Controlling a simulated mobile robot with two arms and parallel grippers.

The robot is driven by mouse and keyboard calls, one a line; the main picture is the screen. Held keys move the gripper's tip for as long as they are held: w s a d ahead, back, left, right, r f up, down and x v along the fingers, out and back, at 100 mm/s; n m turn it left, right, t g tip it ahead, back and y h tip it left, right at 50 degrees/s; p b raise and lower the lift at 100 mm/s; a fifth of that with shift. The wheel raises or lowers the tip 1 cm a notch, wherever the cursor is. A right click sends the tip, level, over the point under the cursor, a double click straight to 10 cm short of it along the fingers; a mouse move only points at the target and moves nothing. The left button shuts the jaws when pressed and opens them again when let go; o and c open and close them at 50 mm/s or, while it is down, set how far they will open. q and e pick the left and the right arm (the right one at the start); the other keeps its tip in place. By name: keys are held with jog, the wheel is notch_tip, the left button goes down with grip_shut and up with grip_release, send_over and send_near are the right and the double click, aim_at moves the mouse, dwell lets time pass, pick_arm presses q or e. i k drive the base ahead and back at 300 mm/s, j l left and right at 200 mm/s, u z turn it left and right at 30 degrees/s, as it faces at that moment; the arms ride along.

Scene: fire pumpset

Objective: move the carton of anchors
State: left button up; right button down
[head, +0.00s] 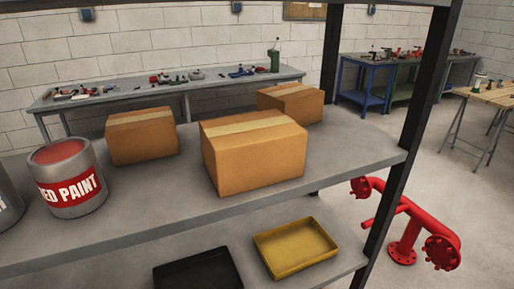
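Three closed brown cardboard cartons with tape along their tops stand on the upper grey shelf (330,168) in the head view. The largest carton (255,160) is near the front, right of the middle. A smaller carton (142,141) stands to its left and farther back. Another carton (291,103) stands behind it to the right, partly hidden by it. I see no label on any of them, so I cannot tell which one holds anchors. Neither of my grippers is in view.
A red paint can (75,182) stands left on the shelf, beside another can cut off at the edge. Dark posts (408,140) bound the shelf. Below are a yellow tray (296,248) and a black tray (198,274). Red piping (410,225) stands on the floor to the right.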

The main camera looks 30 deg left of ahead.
aim_at(243, 153)
jog(key=i+l+u, duration=0.1)
jog(key=u, duration=1.1)
